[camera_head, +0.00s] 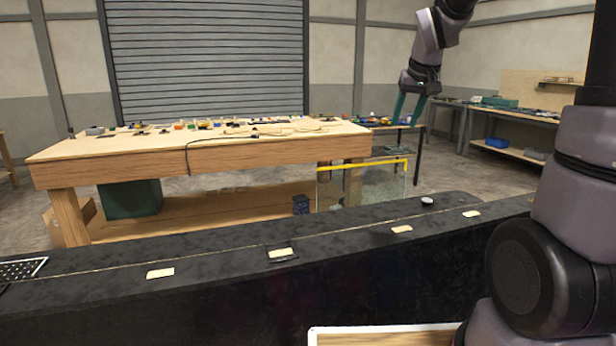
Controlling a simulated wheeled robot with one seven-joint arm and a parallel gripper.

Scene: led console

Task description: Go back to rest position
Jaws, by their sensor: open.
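My gripper (408,108) hangs at the upper right, with two teal fingers pointing down and spread apart. It is open, and nothing shows between the fingers. It is seen against the right end of the wooden workbench (110,168) and appears raised above the dark console (200,300). The console crosses the foreground and carries several pale plates along its top, one of them on a dark base (282,254). A small round white-topped button (427,201) sits near its far right end. My arm links fill the right side and hide part of the console.
Small coloured parts and a black cable (215,143) lie on the workbench. A yellow-topped clear panel (362,185) stands behind the console. Shelving with a blue bin (497,142) is at the right. A pale-edged board (385,337) is at the bottom. Open floor lies behind the console.

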